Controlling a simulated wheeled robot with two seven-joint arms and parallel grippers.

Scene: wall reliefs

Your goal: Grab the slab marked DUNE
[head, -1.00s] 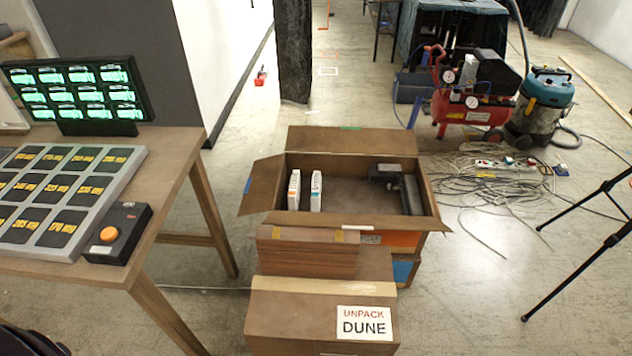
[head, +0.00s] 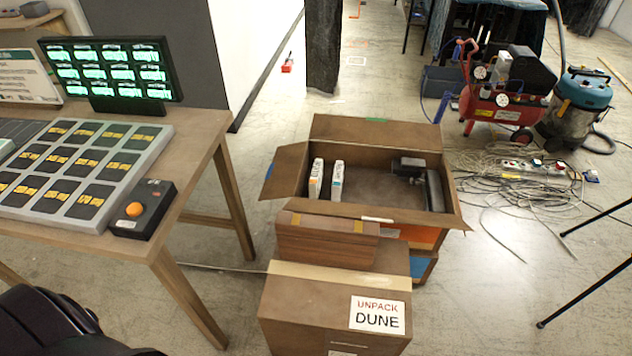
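An open cardboard box (head: 382,216) stands on the floor at the centre of the head view. Inside it are two thin white upright slabs, a left one (head: 316,178) and a right one (head: 337,181). Their edge lettering is too small to read. A dark object (head: 434,188) lies at the box's right side. A closed box in front carries a label (head: 377,314) reading "UNPACK DUNE". A dark part of my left arm shows at the lower left corner. Neither gripper is in view.
A wooden table (head: 186,216) at left holds a panel of dark tiles (head: 85,170), a box with an orange button (head: 134,209) and a display (head: 112,72) reading "empty". A red compressor (head: 492,105), a vacuum (head: 577,108), cables (head: 500,182) and tripod legs (head: 588,290) stand at right.

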